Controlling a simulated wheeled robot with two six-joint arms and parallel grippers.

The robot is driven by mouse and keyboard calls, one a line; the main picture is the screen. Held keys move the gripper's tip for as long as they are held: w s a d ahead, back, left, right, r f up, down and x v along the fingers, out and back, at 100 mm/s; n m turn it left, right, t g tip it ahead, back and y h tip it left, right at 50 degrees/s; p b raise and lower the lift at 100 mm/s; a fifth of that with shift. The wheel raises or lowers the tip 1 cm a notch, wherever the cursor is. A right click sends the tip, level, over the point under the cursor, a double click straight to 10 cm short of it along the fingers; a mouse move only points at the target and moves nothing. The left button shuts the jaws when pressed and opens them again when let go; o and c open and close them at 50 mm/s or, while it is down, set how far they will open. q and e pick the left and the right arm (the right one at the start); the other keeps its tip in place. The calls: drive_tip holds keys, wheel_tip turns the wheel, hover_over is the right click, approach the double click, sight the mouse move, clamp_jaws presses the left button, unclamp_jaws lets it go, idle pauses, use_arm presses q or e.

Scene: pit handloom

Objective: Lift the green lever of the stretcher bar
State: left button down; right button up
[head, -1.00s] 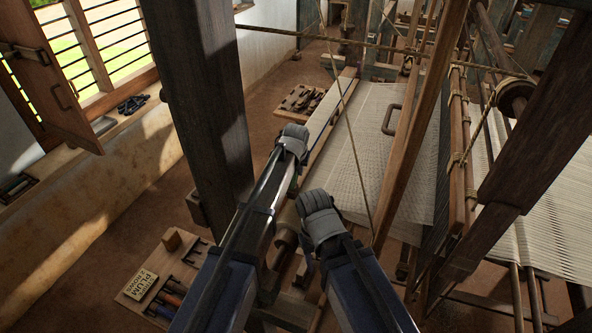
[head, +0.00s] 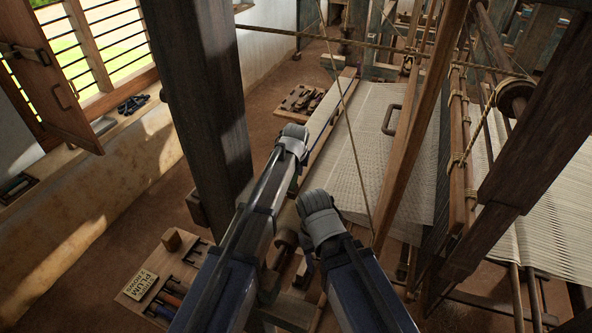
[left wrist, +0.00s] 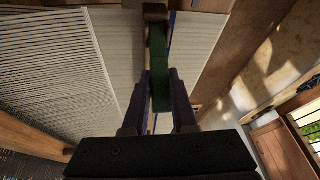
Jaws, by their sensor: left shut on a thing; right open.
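In the left wrist view, the green lever (left wrist: 158,62) stands between the two fingers of my left gripper (left wrist: 160,80), which is shut on it. A brown wooden end shows at the lever's far tip. My left gripper also shows in the head view (head: 292,140), over the near left edge of the woven cloth (head: 372,125); its fingertips and the lever are hidden there by the hand and arm. My right gripper (head: 318,212) is lower and nearer, above the cloth's near corner; its fingers are hidden behind the hand.
A thick dark post (head: 200,100) stands close on the left of my arms. A slanting wooden beam (head: 420,130) and a taut cord cross on the right. A tool tray with a PLUM card (head: 140,284) lies at lower left. A small tray (head: 302,100) lies beyond.

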use_arm(q)
drive_tip(key=shift+w+d+g, duration=0.2)
drive_tip(key=shift+w+g, duration=0.2)
drive_tip(key=shift+w, duration=0.05)
drive_tip(key=shift+w+f+g+y+p, duration=0.2)
drive_tip(key=shift+f+g+y+p, duration=0.15)
drive_tip(key=shift+g, duration=0.35)
drive_tip(key=shift+s, duration=0.1)
drive_tip(key=c, duration=0.7)
unclamp_jaws()
drive_tip(key=shift+r, duration=0.1)
drive_tip(key=p+v, duration=0.7)
drive_tip(key=shift+d+r, duration=0.1)
drive_tip(key=shift+r, duration=0.2)
